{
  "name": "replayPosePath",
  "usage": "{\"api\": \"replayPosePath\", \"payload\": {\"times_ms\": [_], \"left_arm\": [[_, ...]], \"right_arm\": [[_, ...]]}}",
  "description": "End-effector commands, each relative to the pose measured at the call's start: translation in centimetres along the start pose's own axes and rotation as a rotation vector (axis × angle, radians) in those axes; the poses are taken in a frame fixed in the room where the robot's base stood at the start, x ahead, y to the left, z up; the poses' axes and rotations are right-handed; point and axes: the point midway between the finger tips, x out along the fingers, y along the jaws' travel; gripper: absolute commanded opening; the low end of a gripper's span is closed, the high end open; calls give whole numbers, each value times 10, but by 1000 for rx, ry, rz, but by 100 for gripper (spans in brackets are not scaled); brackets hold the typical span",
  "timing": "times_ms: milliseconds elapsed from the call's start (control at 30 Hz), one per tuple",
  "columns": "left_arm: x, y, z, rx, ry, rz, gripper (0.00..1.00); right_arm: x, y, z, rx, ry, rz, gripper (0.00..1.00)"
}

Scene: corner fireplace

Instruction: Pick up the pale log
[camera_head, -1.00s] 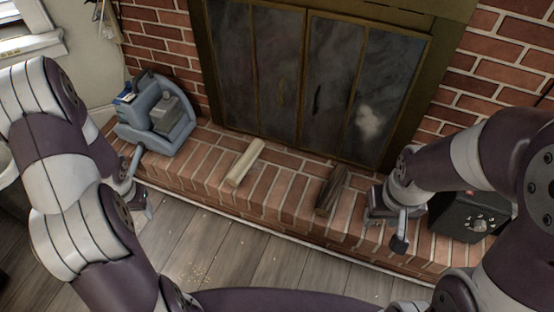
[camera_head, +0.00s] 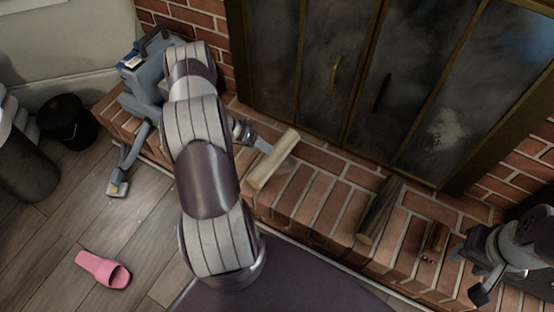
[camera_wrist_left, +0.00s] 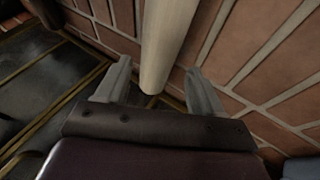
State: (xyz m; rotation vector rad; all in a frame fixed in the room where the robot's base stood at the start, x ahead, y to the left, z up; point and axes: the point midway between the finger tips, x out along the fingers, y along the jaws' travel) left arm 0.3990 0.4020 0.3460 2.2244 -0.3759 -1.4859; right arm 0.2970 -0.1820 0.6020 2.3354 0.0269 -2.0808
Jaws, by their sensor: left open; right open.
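The pale log (camera_head: 272,163) lies on the brick hearth in front of the fireplace doors, slanted in the head view. My left gripper (camera_head: 257,146) is at the log's left side, partly hidden behind my left arm. In the left wrist view the pale log (camera_wrist_left: 166,40) runs between the two spread fingers of my left gripper (camera_wrist_left: 158,68). I see gaps between the fingers and the log there, so it is not clamped. My right gripper (camera_head: 467,274) is open and empty at the far right, away from the pale log.
A dark log (camera_head: 379,210) lies on the hearth (camera_head: 322,205) to the right, with a small brown object (camera_head: 436,240) beyond it. A blue-grey machine (camera_head: 143,82) stands on the hearth's left end. A pink slipper (camera_head: 103,269) and a black bin (camera_head: 67,122) are on the floor.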

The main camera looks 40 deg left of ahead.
Motion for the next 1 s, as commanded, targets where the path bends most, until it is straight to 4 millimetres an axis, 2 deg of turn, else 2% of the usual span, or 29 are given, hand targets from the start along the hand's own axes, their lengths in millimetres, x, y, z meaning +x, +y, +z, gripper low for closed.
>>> {"api": "replayPosePath", "payload": {"times_ms": [33,167,267,367,433,667,700,767,800,867,1000], "left_arm": [[12,-2,1,1,1,-1,67],[21,-2,0,2,1,-3,67],[35,-4,1,1,2,-3,67],[56,-6,2,3,0,-1,67],[67,-5,1,3,1,-2,67],[70,-2,-1,1,2,-3,67],[70,-2,-1,1,2,-3,61],[70,-2,-1,1,2,-4,41],[70,-2,-1,1,2,-4,28],[70,-2,-1,1,2,-4,10],[69,-2,-2,3,3,-4,10]], "right_arm": [[9,0,1,0,0,0,43],[13,0,1,0,1,0,43],[24,0,3,0,1,0,43],[42,0,5,0,1,0,43],[47,0,6,0,0,0,43],[45,0,5,0,1,0,43],[45,0,5,0,1,0,43],[45,0,5,0,1,0,43],[45,0,5,0,1,0,43],[45,0,5,0,1,0,43],[45,0,5,0,1,0,43]]}}
